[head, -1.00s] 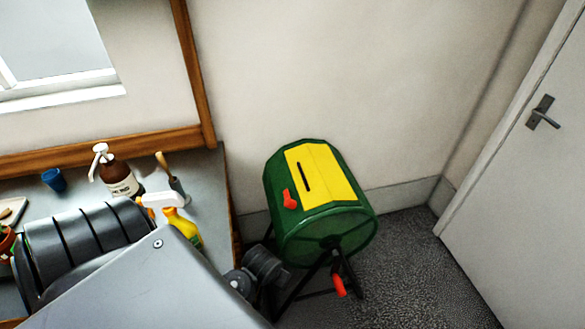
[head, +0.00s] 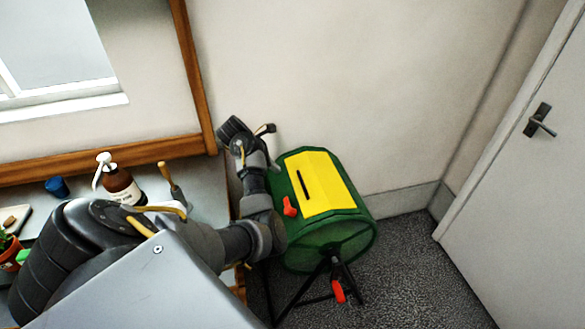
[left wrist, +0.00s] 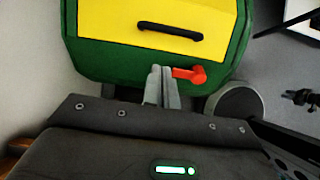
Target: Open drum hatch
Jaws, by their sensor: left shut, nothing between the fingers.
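The green drum (head: 300,240) stands on a black frame, with a yellow hatch (head: 330,187) on its upper side. The hatch has a black bar handle (head: 304,184) and looks closed. A red latch (head: 290,206) sits beside the hatch edge. In the left wrist view, the yellow hatch (left wrist: 100,18), black handle (left wrist: 170,31) and red latch (left wrist: 190,74) show close up. My left gripper (left wrist: 160,72) is shut and empty, its tips just left of the latch's end; contact is unclear. In the head view my left gripper (head: 267,128) is beside the drum's upper left. My right gripper is out of view.
The counter at the left holds a brown pump bottle (head: 120,186), a blue cup (head: 57,186) and a potted plant (head: 10,250). A red crank grip (head: 338,291) hangs low on the drum. A wall stands behind; a door (head: 530,200) is at the right.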

